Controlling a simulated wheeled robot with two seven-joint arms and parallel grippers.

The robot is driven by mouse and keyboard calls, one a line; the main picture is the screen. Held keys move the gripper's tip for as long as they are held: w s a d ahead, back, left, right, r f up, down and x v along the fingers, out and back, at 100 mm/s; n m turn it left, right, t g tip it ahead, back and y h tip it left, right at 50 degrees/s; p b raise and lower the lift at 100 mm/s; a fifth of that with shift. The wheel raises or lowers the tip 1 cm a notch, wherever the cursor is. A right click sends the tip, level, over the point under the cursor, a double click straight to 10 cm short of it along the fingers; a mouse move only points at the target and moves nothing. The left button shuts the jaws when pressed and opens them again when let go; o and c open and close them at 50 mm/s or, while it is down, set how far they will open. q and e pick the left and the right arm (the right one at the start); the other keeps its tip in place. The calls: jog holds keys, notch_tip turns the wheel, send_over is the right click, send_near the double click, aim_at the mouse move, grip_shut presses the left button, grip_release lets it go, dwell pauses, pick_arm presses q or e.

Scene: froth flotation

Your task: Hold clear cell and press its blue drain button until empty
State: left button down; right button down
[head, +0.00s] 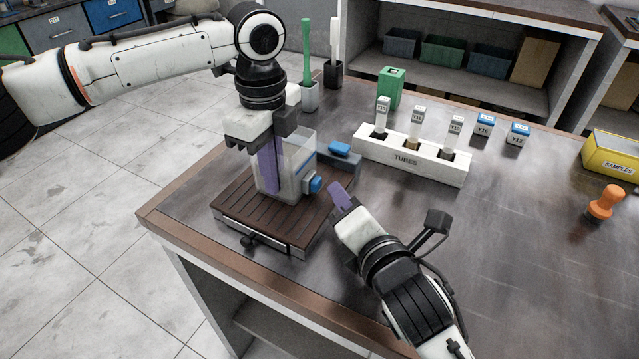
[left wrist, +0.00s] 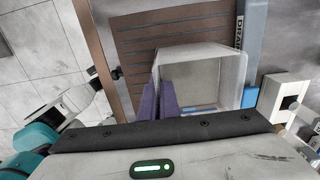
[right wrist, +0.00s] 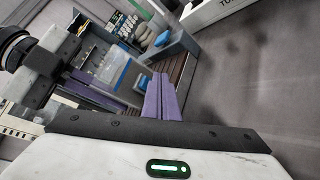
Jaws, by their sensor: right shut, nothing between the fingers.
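The clear cell (head: 292,165), an open-topped see-through box, stands upright on a brown slatted stand (head: 240,216). My left gripper (head: 268,185) reaches down from above, its purple fingers close together at the cell's left wall; in the left wrist view (left wrist: 163,100) they pinch that wall. The blue button (head: 315,184) sits low on the cell's right side and shows in the right wrist view (right wrist: 141,82). My right gripper (head: 339,196) is shut and empty, its purple fingertips just right of the button with a small gap. The liquid level in the cell is unclear.
A dark grey trough (head: 345,162) with a blue piece (head: 339,148) lies behind the cell. A white tube rack (head: 410,160) stands farther right. Brush holders (head: 310,98) and a green box (head: 392,88) stand behind.

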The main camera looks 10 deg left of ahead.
jog(key=shift+a, duration=0.15)
jog(key=shift+w+a, duration=0.1)
jog(key=shift+a, duration=0.15)
jog(key=shift+w+a, duration=0.15)
jog(key=shift+a, duration=0.35)
dwell(0.8)
pick_arm(q)
jog(key=shift+d, duration=0.2)
pick_arm(e)
jog(key=shift+a, duration=0.25)
dwell(2.6)
jog(key=shift+d, duration=0.1)
dwell(0.9)
pick_arm(q)
jog(key=shift+a, duration=0.15)
pick_arm(e)
jog(key=shift+s+d, duration=0.15)
jog(key=shift+d, duration=0.35)
jog(key=shift+s+d, duration=0.15)
jog(key=shift+d, duration=0.35)
jog(key=shift+s+d, duration=0.1)
jog(key=shift+d, duration=0.4)
jog(key=shift+s+d, duration=0.2)
jog(key=shift+d, duration=0.45)
jog(key=shift+s+d, duration=0.25)
jog(key=shift+d, duration=0.4)
jog(key=shift+s+d, duration=0.2)
jog(key=shift+d, duration=0.45)
